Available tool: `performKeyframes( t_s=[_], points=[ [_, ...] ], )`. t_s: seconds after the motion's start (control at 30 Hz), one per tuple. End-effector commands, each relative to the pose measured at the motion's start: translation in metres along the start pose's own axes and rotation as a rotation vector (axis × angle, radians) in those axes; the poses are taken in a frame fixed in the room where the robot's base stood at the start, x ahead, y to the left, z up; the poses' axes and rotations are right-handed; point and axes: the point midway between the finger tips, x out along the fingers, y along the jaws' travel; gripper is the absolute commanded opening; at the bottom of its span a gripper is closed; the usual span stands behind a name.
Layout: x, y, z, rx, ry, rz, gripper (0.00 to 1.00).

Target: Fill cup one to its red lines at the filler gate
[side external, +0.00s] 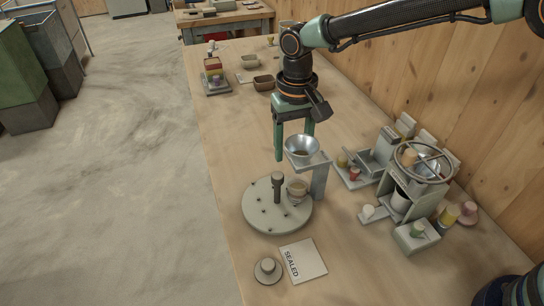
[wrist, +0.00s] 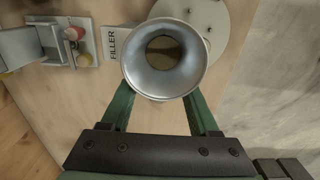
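The filler is a metal funnel (side external: 302,146) on a grey stand (side external: 320,180); its mouth also shows in the wrist view (wrist: 165,58). The filler gate cannot be told apart. My gripper (side external: 294,142) is open, its green fingers spread at the funnel's near side in the wrist view (wrist: 158,98). Nothing shows gripped between them; contact with the funnel cannot be told.
A dark knobbed post (side external: 278,185) rises from the turntable. A card marked SEALED (side external: 304,261) and a round knob (side external: 268,268) lie in front. A wheel-topped press (side external: 423,165) and small coloured parts crowd the right. Bowls (side external: 263,82) and a stacked rack (side external: 214,78) stand behind.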

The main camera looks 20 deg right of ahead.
Motion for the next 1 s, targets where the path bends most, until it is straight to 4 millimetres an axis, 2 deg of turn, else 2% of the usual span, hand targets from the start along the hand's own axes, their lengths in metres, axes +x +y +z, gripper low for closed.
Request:
performKeyframes(
  t_s=[0.37, 1.0],
  points=[
    [-0.004, 0.0, -0.002, 0.001, 0.005, -0.003, 0.65],
    [-0.058, 0.0, -0.002, 0.002, 0.006, -0.003, 0.65]
  ],
)
